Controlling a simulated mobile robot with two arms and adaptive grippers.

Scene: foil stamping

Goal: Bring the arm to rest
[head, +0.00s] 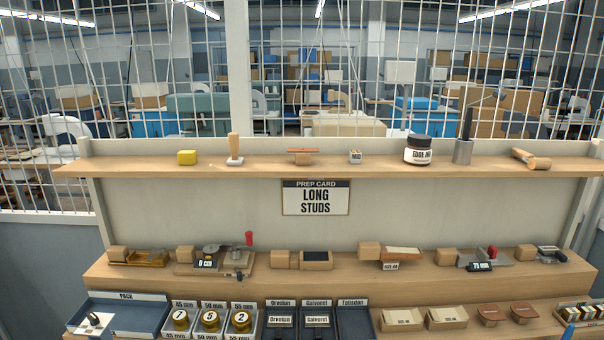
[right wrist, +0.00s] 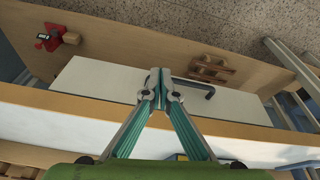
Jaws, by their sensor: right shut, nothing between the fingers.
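My right gripper (right wrist: 158,82) is in the right wrist view. Its two teal-sided fingers meet at the tips, with nothing between them. Below the tips are a pale panel (right wrist: 100,84) and wooden board edges; I cannot tell the gap to them. No arm shows clearly in the head view, and my left gripper is in neither view.
Below are a "LONG STUDS" card (head: 316,197), a tool ledge (head: 350,277), a blue PACK tray (head: 143,310) and several number bins.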

